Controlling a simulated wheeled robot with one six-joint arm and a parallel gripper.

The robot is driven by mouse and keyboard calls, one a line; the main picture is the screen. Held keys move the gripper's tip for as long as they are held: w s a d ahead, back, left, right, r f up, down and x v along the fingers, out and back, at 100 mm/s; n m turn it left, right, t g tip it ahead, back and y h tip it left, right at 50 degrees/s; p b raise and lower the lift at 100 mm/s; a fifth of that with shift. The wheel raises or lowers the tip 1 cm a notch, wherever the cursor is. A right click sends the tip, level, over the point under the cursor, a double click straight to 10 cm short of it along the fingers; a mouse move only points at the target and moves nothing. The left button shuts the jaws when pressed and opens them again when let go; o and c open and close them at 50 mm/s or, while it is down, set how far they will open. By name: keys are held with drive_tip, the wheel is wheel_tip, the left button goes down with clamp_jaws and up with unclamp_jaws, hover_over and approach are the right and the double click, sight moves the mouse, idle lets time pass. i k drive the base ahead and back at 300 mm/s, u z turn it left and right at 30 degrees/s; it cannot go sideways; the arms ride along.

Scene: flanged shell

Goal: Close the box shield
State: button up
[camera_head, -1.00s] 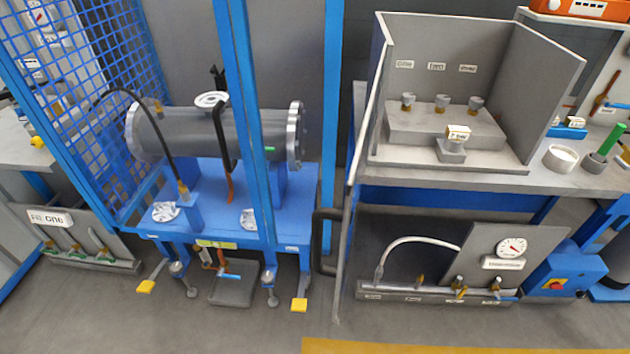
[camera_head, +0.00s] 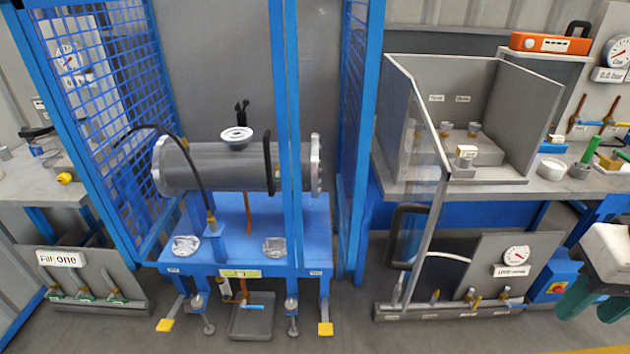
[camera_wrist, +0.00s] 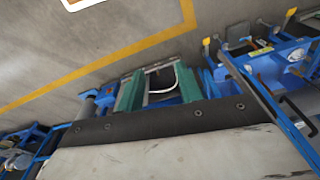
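The box shield (camera_head: 412,135) is a clear pane with a grey edge, at the left side of the grey open-front box (camera_head: 516,122) on the right bench. It stands swung open toward me, and its lower part reaches below the bench edge. A black handle (camera_head: 396,238) is on the pane. My gripper (camera_head: 588,308) is at the right edge of the head view, well right of the shield and apart from it. In the wrist view its two green fingers (camera_wrist: 158,82) are spread with a gap and nothing held between them.
Small fittings stand inside the box, with a labelled block (camera_head: 464,155) near its front. A gauge panel (camera_head: 514,262) stands low under the bench. At left are a blue stand with a grey cylinder (camera_head: 222,178) and blue mesh (camera_head: 110,95). Floor in front is clear.

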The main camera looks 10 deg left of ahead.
sight(444, 182)
drive_tip(key=u, duration=0.05)
drive_tip(key=k, duration=0.75)
drive_tip(key=u, duration=0.75)
drive_tip(key=i, duration=0.5)
drive_tip(key=u, duration=0.05)
